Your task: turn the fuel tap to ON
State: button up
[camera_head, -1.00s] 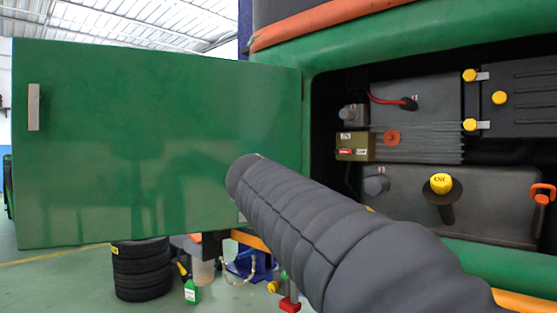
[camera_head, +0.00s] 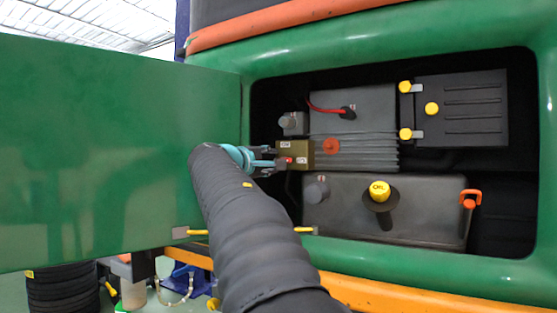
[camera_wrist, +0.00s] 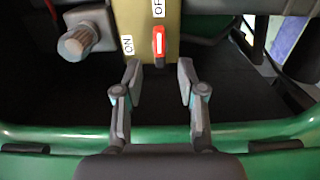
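The fuel tap is a brass block (camera_head: 295,148) at the left side of the engine bay, with a small red lever (camera_head: 288,160). In the wrist view the brass block (camera_wrist: 172,22) has an ON label (camera_wrist: 127,45) at its left and an OFF label (camera_wrist: 158,8) at its top. The red lever (camera_wrist: 158,42) points up and down the picture, in line with OFF. My gripper (camera_wrist: 160,72) is open, its two fingers either side of the lever's line and seemingly just short of it. In the head view my gripper (camera_head: 268,158) is left of the block, partly hidden by my arm.
A green door (camera_head: 100,150) stands open at the left. A grey knob (camera_wrist: 80,42) is beside the block. The yellow oil cap (camera_head: 379,191) and an orange-handled part (camera_head: 470,199) are on the right. The bay's green lower rim (camera_wrist: 50,132) runs below my gripper.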

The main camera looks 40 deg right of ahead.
jog(key=x, duration=0.4)
jog(key=shift+w+d+p, duration=0.15)
jog(key=shift+d+p, duration=0.15)
jog(key=shift+d, duration=0.05)
grip_shut()
